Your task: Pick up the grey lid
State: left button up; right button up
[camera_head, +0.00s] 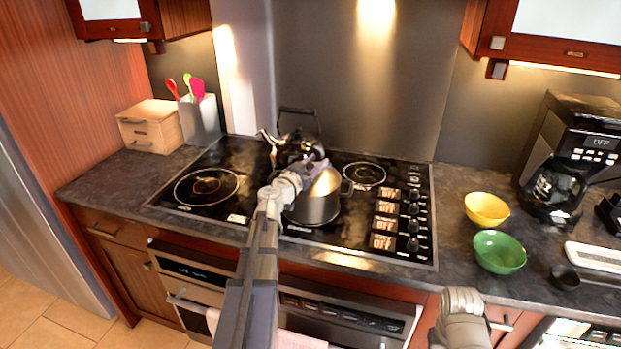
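The grey lid (325,187) sits on a grey pot (318,210) on the front middle of the stovetop. My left gripper (315,168) reaches over the top of the lid from the left, with its fingertips at the lid's top. The gripper hides the lid's knob and its left side. I cannot tell whether the fingers are open or shut, or whether they touch the lid. Part of my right arm shows at the bottom right, low in front of the counter; its fingers are not visible.
A dark kettle (292,148) stands just behind the pot. Yellow (487,209) and green (499,252) bowls and a coffee maker (566,165) are on the right counter. A wooden box (152,128) and a white utensil holder (200,122) stand at the left.

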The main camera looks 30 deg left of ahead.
pick_arm(q)
grip_shut()
jog(key=shift+r, duration=0.25)
dwell(0.6)
